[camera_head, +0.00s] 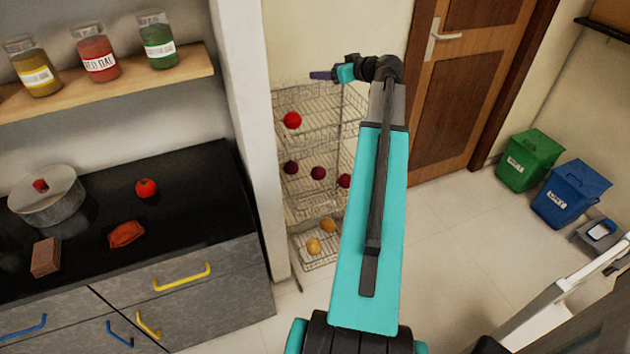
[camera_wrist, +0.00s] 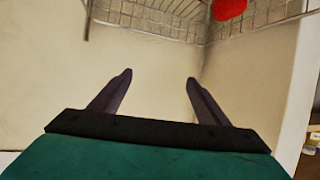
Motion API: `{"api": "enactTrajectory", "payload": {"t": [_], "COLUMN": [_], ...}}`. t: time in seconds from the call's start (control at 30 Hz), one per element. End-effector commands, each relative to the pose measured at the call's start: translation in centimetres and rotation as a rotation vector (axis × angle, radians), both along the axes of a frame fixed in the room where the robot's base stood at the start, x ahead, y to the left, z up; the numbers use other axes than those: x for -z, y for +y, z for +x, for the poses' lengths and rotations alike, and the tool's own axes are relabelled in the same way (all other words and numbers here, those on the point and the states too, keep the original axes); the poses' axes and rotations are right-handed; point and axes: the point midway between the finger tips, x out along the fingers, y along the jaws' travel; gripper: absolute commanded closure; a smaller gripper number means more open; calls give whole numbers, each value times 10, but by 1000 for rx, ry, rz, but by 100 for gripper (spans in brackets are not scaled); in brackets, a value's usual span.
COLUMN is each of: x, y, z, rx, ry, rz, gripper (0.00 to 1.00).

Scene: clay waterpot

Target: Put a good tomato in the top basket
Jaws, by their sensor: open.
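A round red tomato (camera_head: 292,120) appears within the top basket (camera_head: 312,100) of a wire rack. The red tomato also shows at the top edge of the wrist view (camera_wrist: 229,9), beside the basket wire (camera_wrist: 150,18). My gripper (camera_head: 320,75) is at the height of the rack's top, above the tomato in the head view. In the wrist view its two dark fingers (camera_wrist: 160,75) are spread, with nothing between them. Another red tomato (camera_head: 146,188) sits on the black counter, near a flattened, wrinkled orange-red object (camera_head: 126,234).
Lower baskets hold dark red round items (camera_head: 318,173) and yellowish ones (camera_head: 314,245). A lidded pot (camera_head: 47,196) and a brown block (camera_head: 46,257) stand on the counter (camera_head: 200,200). A white wall end (camera_head: 245,130) separates counter and rack. Green (camera_head: 529,160) and blue bins (camera_head: 570,193) stand right.

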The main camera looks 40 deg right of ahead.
Motion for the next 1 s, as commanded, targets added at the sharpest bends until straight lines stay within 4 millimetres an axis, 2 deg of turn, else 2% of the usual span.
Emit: {"api": "enactTrajectory", "payload": {"t": [0.6, 0.8, 1.0], "x": [-35, -44, -48], "y": [11, 13, 14], "z": [-88, -107, -113], "rx": [4, 3, 2], "ry": [-2, -2, -1], "rz": [-2, 0, 0], "gripper": [31, 31, 31]}}
